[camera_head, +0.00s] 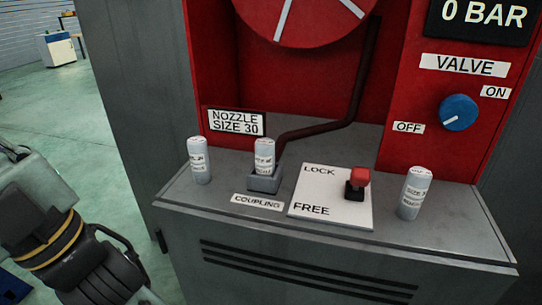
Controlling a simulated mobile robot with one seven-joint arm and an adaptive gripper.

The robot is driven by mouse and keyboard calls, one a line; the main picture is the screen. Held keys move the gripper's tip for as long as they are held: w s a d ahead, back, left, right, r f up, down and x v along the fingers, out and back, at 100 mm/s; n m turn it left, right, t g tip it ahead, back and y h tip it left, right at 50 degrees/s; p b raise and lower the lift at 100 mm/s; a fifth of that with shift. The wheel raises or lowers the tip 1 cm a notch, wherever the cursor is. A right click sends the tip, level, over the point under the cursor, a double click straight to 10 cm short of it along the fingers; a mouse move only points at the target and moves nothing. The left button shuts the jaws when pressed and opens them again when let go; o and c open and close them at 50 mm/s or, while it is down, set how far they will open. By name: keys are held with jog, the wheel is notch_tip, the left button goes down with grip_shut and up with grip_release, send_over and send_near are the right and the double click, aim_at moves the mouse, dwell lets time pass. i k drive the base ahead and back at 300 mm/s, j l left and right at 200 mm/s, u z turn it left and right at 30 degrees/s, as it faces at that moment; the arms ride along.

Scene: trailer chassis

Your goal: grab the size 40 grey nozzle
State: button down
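Three small grey cylindrical nozzles stand upright on the cabinet's ledge, each with a printed label. One nozzle (199,161) stands at the left end. A second nozzle (264,155) sits in the grey coupling block (263,181). A third nozzle (416,193) stands at the right, past the lock lever. The labels are too small to read surely, so I cannot tell which nozzle is size 40. My arm is at the lower left, apart from all the nozzles. The dark end of my gripper (108,278) shows there, but its fingers cannot be made out.
A red lever (359,178) stands on the white LOCK/FREE plate (322,208), near LOCK. A sign (236,122) reads NOZZLE SIZE 30. The blue valve knob (458,112) is on the red panel, below a 0 BAR display (484,14). A dark pipe (357,85) runs behind the coupling.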

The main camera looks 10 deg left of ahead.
aim_at(265, 147)
jog(key=l+u, duration=0.3)
jog(key=l, duration=0.45)
jog(key=l+u, duration=0.25)
jog(key=l, duration=0.55)
jog(key=i+l+u, duration=0.15)
jog(key=l, duration=0.2)
jog(key=i+l+u, duration=0.15)
jog(key=l, duration=0.15)
jog(key=l+u, duration=0.1)
jog(key=l, duration=0.25)
